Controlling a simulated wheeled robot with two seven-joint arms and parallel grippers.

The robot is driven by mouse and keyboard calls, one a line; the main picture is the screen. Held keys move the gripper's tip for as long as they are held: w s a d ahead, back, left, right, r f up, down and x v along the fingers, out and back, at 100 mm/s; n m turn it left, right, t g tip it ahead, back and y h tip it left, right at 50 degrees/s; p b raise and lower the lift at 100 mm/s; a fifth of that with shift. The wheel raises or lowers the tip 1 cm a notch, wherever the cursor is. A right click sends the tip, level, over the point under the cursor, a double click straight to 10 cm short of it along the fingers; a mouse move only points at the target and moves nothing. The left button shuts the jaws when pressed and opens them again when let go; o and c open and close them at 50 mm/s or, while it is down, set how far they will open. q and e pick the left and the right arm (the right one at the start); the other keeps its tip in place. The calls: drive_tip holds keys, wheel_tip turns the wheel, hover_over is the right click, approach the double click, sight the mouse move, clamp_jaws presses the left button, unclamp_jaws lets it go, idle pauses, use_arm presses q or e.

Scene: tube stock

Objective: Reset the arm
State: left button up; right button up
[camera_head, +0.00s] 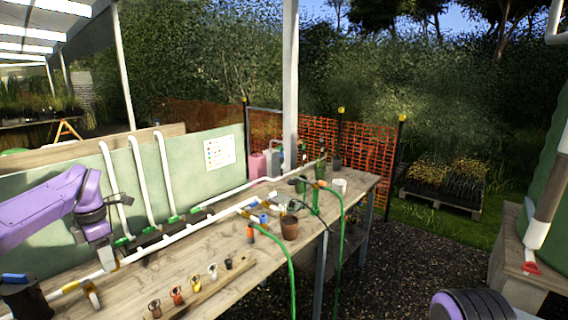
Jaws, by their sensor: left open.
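My left arm (40,212), purple and black, reaches in from the left over the wooden workbench (205,258). My left gripper (107,262) points down at the bench's left part, close to a white pipe (160,240) that runs along the bench. It is open, and I see nothing held in it. I cannot tell whether its fingertips touch the pipe. A rounded purple and black part at the bottom right looks like my right arm; the right gripper is not in view.
White upright tubes (136,178) stand in green fittings behind the pipe. A wooden strip with several coloured fittings (176,295) lies in front. A brown pot (289,227) and green hoses (283,252) are at the bench's right. Gravel (420,255) lies open beyond.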

use_arm(q)
wheel_tip(320, 180, down, 11)
drive_tip(key=w+d+m+t+y+b, duration=0.1)
drive_tip(key=d+t+y+b, duration=0.15)
drive_tip(key=y, duration=0.55)
drive_tip(key=s+d+f+m+t+b, duration=0.2)
drive_tip(key=s+d+f+m, duration=0.25)
drive_tip(key=f, duration=0.55)
drive_tip(key=s+d+f+m+t+b, duration=0.25)
drive_tip(key=d+f+m, duration=0.2)
drive_tip(key=f, duration=0.45)
drive_tip(key=s+d+f+m+h+b, duration=0.1)
drive_tip(key=s+d+f+m+h, duration=0.15)
drive_tip(key=s+f, duration=0.4)
drive_tip(key=s+d+f+m+h+b, duration=0.1)
drive_tip(key=s+d+f+m, duration=0.1)
drive_tip(key=s+f+m, duration=0.35)
drive_tip(key=s+a+f+m+g+b, duration=0.1)
drive_tip(key=s+f, duration=0.3)
drive_tip(key=s, duration=0.6)
drive_tip(key=s+a+f+m+g+h+b, duration=0.1)
drive_tip(key=s+f+b, duration=0.3)
drive_tip(key=s, duration=0.6)
drive_tip(key=shift+m+g, duration=0.4)
drive_tip(key=shift+g, duration=0.5)
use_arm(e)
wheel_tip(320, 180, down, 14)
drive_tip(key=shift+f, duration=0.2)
